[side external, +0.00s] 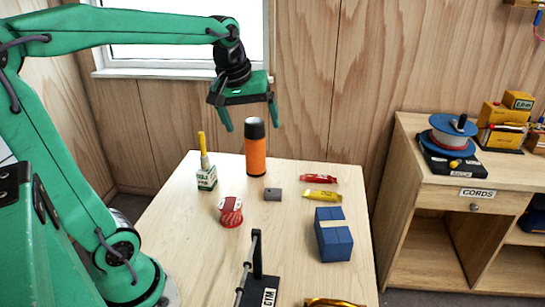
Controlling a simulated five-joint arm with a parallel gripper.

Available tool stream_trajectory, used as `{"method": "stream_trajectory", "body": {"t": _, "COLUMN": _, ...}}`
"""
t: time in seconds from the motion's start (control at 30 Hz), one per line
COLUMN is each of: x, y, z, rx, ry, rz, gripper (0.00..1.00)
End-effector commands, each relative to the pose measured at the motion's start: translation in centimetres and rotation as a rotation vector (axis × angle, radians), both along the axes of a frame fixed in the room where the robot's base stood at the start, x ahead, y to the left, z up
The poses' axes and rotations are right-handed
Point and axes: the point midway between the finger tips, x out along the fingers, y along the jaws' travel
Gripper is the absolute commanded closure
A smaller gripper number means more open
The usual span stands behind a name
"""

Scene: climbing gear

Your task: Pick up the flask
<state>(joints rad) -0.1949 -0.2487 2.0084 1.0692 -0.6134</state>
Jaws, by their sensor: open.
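The flask (255,155) is an orange cylinder with a dark cap. It stands upright near the back of the wooden table. My gripper (250,126) is open and empty, pointing down. In the picture its two green fingers come down on either side of the flask's cap, the tips at about the cap's height. From this one view I cannot tell whether the fingers are truly around the flask or in front of or behind it.
Left of the flask stands a small white-and-green box (207,179) with a yellow stick-like thing. In front are a red-and-white roll (230,212), a grey block (272,195), red (318,179) and yellow (322,195) packets, a blue block (333,240) and a black stand (264,285).

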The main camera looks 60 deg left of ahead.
Motion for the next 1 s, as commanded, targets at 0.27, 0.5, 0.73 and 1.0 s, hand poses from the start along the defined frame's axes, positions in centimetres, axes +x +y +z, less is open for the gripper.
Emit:
{"method": "stream_trajectory", "body": {"t": 0.27, "x": 4.9, "y": 4.5, "z": -0.3, "rx": -0.085, "ry": 0.06, "rz": 0.329, "gripper": 0.13}}
{"method": "stream_trajectory", "body": {"t": 0.5, "x": 8.6, "y": 8.8, "z": -1.5, "rx": -0.148, "ry": 0.105, "rz": 0.617, "gripper": 0.13}}
{"method": "stream_trajectory", "body": {"t": 0.73, "x": 11.4, "y": 13.4, "z": -3.7, "rx": -0.199, "ry": 0.146, "rz": 0.894, "gripper": 0.13}}
{"method": "stream_trajectory", "body": {"t": 1.0, "x": 13.6, "y": 18.8, "z": -7.1, "rx": -0.245, "ry": 0.19, "rz": 1.212, "gripper": 0.13}}
